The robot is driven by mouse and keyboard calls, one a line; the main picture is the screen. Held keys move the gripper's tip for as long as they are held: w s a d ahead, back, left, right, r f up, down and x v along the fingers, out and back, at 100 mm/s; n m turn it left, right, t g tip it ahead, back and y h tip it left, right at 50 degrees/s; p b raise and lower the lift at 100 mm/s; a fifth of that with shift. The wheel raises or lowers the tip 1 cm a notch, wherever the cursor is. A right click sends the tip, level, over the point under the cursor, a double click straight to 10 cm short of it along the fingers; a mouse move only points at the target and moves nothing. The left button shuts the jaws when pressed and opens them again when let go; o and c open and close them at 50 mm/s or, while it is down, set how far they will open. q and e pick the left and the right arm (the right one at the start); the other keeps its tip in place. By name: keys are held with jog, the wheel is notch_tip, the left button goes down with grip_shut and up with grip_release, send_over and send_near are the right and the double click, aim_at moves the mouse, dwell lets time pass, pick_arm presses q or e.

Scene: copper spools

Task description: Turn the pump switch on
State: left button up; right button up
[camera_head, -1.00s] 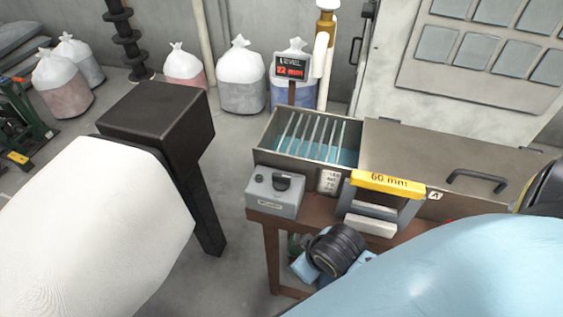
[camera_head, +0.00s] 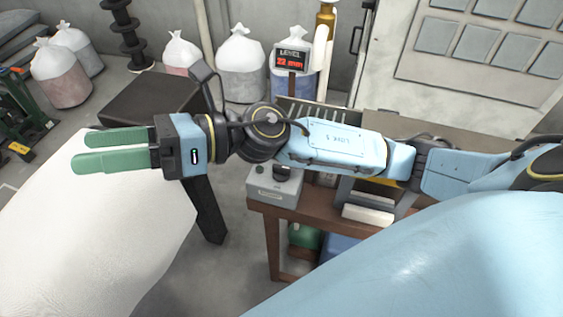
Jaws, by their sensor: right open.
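A grey box with a dark knob, seemingly the pump switch (camera_head: 273,192), sits at the left front corner of the brown bench (camera_head: 330,212). My right arm stretches across the picture from the right, passing in front of the box's back part. My right gripper (camera_head: 80,150) has green fingers pointing left, parted and empty, well to the left of the box and apart from it. The level display (camera_head: 291,59) reads 22 mm behind the arm. The slatted tank (camera_head: 318,112) is mostly hidden by my arm. My left gripper does not show.
A black-topped stand (camera_head: 150,98) is behind my right gripper. A large white rounded shape fills the lower left and a light blue one the lower right. Filled bags (camera_head: 241,70) stand along the back wall. A lidded metal cover (camera_head: 440,135) is at right.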

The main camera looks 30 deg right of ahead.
notch_tip(320, 180, down, 4)
jog(key=s+n+g+h, duration=0.2)
jog(key=n+g+h, duration=0.15)
jog(key=n, duration=0.25)
jog(key=n+h, duration=0.9)
jog(key=h, duration=0.8)
send_over(282, 167)
notch_tip(282, 167, down, 11)
notch_tip(282, 167, down, 12)
jog(key=shift+f+p, duration=0.2)
jog(key=shift+p, duration=0.6)
jog(key=shift+w, duration=0.1)
jog(key=c, duration=1)
